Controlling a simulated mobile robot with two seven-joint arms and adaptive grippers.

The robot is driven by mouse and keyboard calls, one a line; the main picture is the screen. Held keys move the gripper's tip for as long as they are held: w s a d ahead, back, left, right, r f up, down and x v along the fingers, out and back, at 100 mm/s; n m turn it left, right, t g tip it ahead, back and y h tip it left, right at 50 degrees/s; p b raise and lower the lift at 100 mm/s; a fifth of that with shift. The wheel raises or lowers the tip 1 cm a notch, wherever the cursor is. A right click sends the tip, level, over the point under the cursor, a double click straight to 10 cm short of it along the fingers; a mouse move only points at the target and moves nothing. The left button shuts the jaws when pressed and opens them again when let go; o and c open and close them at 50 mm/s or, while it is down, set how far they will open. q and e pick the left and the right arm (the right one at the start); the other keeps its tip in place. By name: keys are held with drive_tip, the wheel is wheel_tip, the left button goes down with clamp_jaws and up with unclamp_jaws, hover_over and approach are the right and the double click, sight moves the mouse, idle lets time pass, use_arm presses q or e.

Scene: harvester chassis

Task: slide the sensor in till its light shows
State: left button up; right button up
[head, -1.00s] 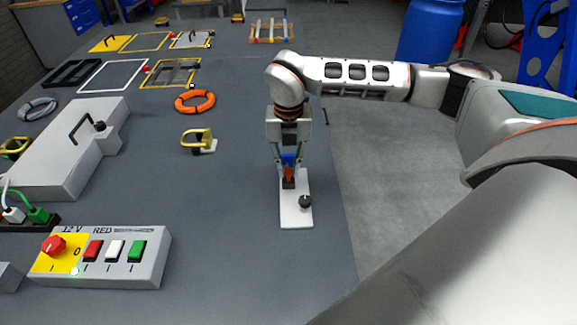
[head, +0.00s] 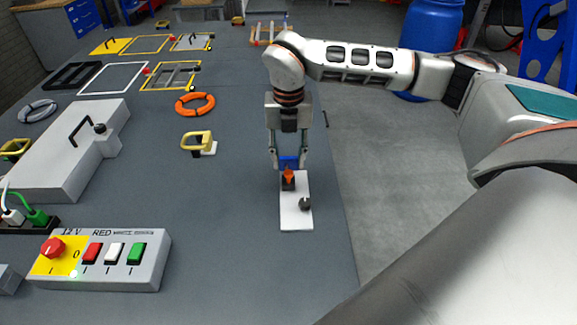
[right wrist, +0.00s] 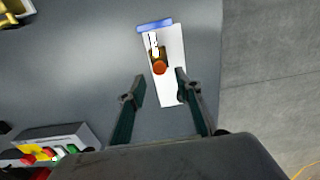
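A white plate (head: 296,214) lies on the grey table near its right edge. On its far part stands a small dark block with an orange piece (head: 288,175), which I take to be the sensor. A blue strip (head: 289,162) is at the plate's far end. My right gripper (head: 289,166) is just above the orange piece, fingers apart on either side. In the right wrist view the open fingers (right wrist: 160,76) show a gap around the orange piece (right wrist: 160,67), with nothing held. I cannot make out a lit sensor light. My left gripper is not in view.
A dark round knob (head: 305,203) sits on the plate's near right. A control box (head: 120,275) with a red knob and coloured buttons stands at front left. A yellow-handled piece (head: 196,142) and an orange ring (head: 195,103) lie farther back. The table between is clear.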

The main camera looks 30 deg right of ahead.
wheel_tip(320, 180, up, 8)
idle(1.1)
